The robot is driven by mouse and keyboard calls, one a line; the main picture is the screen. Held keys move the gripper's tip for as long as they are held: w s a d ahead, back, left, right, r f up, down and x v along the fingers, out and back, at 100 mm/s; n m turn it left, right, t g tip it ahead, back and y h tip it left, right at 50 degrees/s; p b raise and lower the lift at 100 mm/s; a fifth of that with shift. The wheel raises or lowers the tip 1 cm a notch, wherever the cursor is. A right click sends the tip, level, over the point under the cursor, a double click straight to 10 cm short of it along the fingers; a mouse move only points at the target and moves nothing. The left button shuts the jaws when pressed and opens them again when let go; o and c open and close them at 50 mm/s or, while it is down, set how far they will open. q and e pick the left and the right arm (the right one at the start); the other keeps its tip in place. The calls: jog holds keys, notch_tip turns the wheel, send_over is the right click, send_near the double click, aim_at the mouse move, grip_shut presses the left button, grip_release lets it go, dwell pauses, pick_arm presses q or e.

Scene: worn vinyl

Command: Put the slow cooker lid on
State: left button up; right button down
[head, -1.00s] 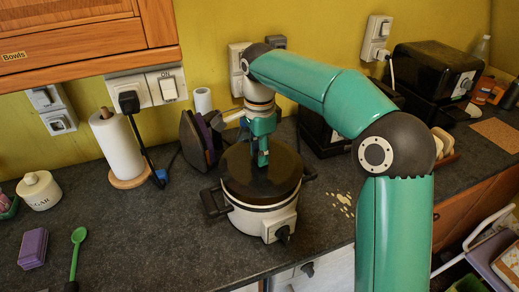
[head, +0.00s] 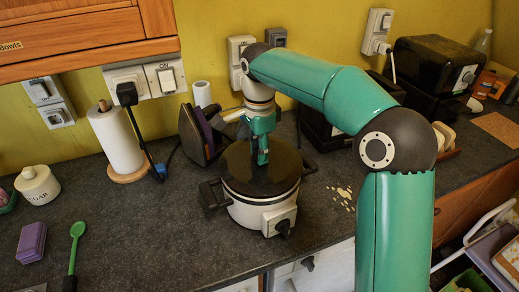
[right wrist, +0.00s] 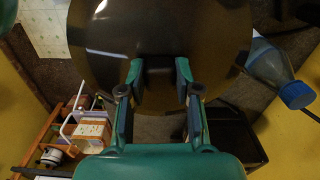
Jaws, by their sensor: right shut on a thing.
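The slow cooker (head: 248,214) is a white pot with dark side handles and a front knob, standing on the worktop. Its dark, round glass lid (head: 238,170) lies level over the pot. From here I cannot tell whether the rim is fully seated or a hair above it. My right gripper (head: 262,160) points down at the lid's middle and is shut on its knob. In the right wrist view, the fingers (right wrist: 160,82) close around the dark knob, with the lid (right wrist: 215,40) spread out behind them. The fingers partly hide the knob. My left gripper is out of view.
An iron (head: 195,136) stands close behind the cooker on the left. A paper towel roll (head: 117,142), sugar jar (head: 38,186), purple sponges (head: 31,242) and green spoon (head: 75,245) are further left. Crumbs (head: 343,196) lie to the right.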

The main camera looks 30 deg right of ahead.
jog(key=shift+f+b, duration=0.7)
jog(key=shift+f, duration=0.2)
dwell(0.4)
jog(key=c, duration=0.7)
grip_release()
notch_tip(320, 180, up, 12)
jog(key=shift+f, duration=0.1)
